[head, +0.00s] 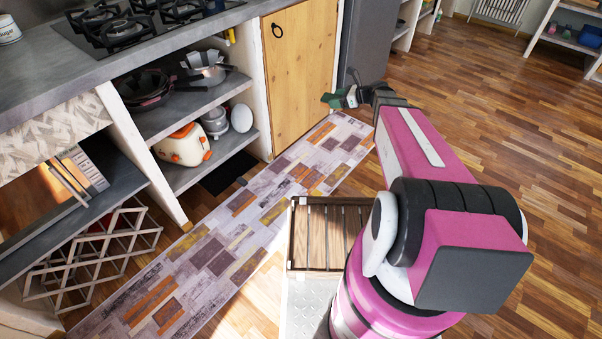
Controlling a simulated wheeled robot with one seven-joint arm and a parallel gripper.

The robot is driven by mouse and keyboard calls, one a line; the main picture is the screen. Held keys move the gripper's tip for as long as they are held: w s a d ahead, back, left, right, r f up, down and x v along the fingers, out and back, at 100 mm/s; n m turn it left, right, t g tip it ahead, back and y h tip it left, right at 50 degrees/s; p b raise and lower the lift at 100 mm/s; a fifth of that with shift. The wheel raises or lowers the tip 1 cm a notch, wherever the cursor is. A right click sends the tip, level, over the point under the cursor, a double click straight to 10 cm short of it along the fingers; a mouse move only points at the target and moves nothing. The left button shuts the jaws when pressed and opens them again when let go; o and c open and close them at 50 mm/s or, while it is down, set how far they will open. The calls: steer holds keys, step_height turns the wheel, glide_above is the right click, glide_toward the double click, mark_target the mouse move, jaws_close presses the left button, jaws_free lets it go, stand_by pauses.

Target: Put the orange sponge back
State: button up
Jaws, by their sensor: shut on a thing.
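My gripper (351,97) is at the end of my outstretched arm, above the floor in front of the wooden cabinet door. It is shut on a small green thing (331,101), which is held clear of the surfaces around it. Only green shows on this thing, and I cannot tell if it is the sponge. No orange sponge can be made out elsewhere in the view.
A stove (127,29) is on the counter (47,66). A folding rack (92,257) stands at lower left. A patterned runner (220,232) covers the floor; the wood floor at right is open.

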steer(key=w+a+f+n+g, duration=0.1)
steer(key=w+a+f, duration=0.15)
steer(key=f, duration=0.45)
steer(key=w+a+f+n+g, duration=0.15)
steer(key=a+f, duration=0.25)
steer(key=f, duration=0.4)
steer(key=w+a+f+g, duration=0.1)
steer(key=w+a+f, duration=0.1)
steer(key=a+f, duration=0.35)
steer(key=s+a+f+n+g, duration=0.1)
steer(key=a+f, duration=0.2)
steer(key=f, duration=0.6)
steer(key=s+a+f+n+g+y, duration=0.1)
steer(key=a+f, duration=0.2)
steer(key=f, duration=0.5)
steer(key=s+a+f+n+g, duration=0.1)
steer(key=a+f, duration=0.2)
steer(key=f, duration=0.6)
glide_above(301, 172)
step_height(301, 172, down, 7)
steer(key=shift+f, duration=1.95)
steer(key=shift+f, duration=0.2)
steer(key=o, duration=0.9)
steer(key=shift+r, duration=0.15)
